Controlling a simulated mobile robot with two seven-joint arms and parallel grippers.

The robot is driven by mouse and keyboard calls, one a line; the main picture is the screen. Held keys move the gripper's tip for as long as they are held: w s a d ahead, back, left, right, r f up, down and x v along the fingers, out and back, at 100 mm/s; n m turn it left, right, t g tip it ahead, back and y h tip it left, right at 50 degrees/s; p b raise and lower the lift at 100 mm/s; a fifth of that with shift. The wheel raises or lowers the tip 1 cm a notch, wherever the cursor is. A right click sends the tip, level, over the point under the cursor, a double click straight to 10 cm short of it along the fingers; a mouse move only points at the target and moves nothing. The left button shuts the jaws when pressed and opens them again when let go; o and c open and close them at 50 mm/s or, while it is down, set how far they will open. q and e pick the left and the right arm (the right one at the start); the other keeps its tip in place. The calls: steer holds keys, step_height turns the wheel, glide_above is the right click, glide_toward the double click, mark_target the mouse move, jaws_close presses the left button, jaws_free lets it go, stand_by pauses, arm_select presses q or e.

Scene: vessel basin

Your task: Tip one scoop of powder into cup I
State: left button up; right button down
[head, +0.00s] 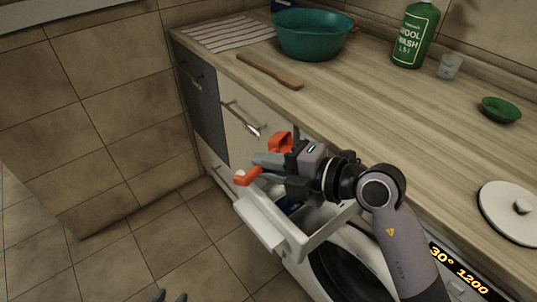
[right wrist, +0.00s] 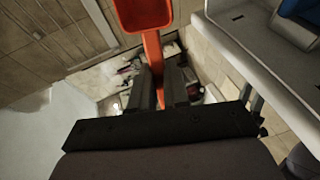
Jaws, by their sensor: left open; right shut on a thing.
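My right gripper (head: 268,162) is shut on an orange scoop (head: 280,142) and holds it above the open white drawer (head: 262,222) of the washing machine. In the right wrist view the scoop's bowl (right wrist: 145,12) is at the top edge, partly cut off, and its handle runs down between the fingers; no powder can be made out in it. The drawer (right wrist: 262,75) is to the right there, apart from the scoop. The drawer's inside is partly hidden by my arm, and no mark for cup I can be read. My left gripper (head: 168,296) is open, with only its fingertips at the bottom edge.
The counter (head: 350,100) above holds a teal basin (head: 312,38), a wooden paddle (head: 270,72), a green wool wash bottle (head: 414,38), a glass (head: 449,66), a small green bowl (head: 501,109) and a white lid (head: 505,218). The tiled floor (head: 135,250) left of the drawer is clear.

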steer(key=r+g+h+p, duration=0.1)
steer(key=p, duration=0.2)
steer(key=r+g+h+p, duration=0.1)
steer(key=h+p, duration=0.1)
steer(key=p, duration=0.1)
steer(key=shift+w+a+r, duration=0.2)
steer(key=shift+r, duration=0.2)
step_height(320, 180, up, 3)
steer(key=g+h, duration=0.3)
steer(key=shift+w+a+f+n+h, duration=0.15)
steer(key=shift+n+h, duration=0.15)
steer(key=r+g+h, duration=0.1)
steer(key=g+h, duration=0.1)
steer(key=r+g+h, duration=0.1)
steer(key=shift+w+a+r+h, duration=0.3)
steer(key=shift+a+r+h, duration=0.05)
steer(key=shift+h, duration=0.05)
steer(key=shift+a+r+g+h, duration=0.1)
steer(key=shift+r+g+h, duration=0.15)
steer(key=shift+g+h, duration=0.15)
stand_by(0.4)
